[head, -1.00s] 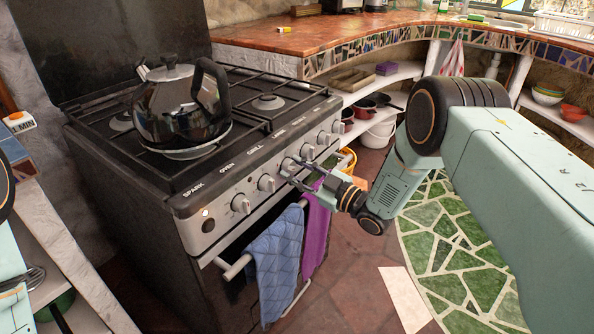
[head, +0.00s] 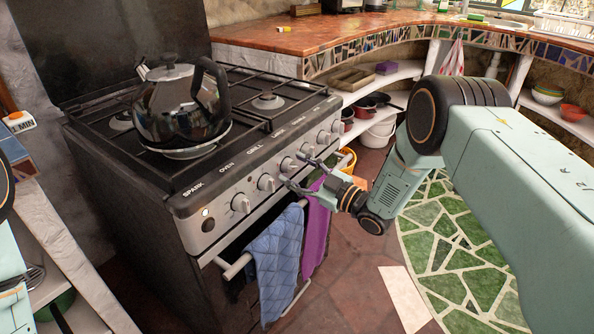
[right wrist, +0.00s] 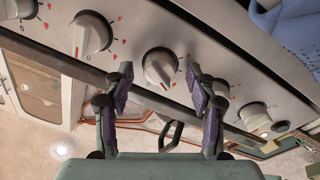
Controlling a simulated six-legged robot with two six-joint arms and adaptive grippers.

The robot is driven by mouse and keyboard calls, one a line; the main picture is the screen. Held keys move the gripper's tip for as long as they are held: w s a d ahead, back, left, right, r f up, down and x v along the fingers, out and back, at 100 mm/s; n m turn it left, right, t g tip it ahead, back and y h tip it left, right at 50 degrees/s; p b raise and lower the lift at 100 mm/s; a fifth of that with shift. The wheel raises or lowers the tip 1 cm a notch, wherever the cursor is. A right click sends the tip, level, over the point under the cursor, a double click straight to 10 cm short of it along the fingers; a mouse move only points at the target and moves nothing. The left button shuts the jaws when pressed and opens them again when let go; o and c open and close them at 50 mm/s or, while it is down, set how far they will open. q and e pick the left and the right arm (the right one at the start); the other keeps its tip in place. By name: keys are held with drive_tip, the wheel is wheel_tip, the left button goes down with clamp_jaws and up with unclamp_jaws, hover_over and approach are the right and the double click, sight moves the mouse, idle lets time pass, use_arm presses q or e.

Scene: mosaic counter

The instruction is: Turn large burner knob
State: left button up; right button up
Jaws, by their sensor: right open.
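The stove (head: 150,235) has a row of silver knobs on its slanted front panel, with labels above them. My right gripper (head: 298,170) is open in front of the panel, near the third knob from the left (head: 289,164). In the right wrist view a silver knob (right wrist: 160,68) with red marks lies between and just beyond the two open fingertips (right wrist: 158,76). The fingers appear apart from it. Other knobs (right wrist: 90,34) flank it. The label of the knob between the fingers cannot be read there. My left gripper is not in view.
A black kettle (head: 180,105) stands on a left burner. A blue towel (head: 275,262) and a purple cloth (head: 317,222) hang on the oven rail (head: 237,267) below the knobs. A tiled counter (head: 340,35) curves behind. Open floor (head: 350,270) lies in front of the stove.

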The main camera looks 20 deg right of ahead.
drive_tip(key=v, duration=1.2)
drive_tip(key=shift+a, duration=0.1)
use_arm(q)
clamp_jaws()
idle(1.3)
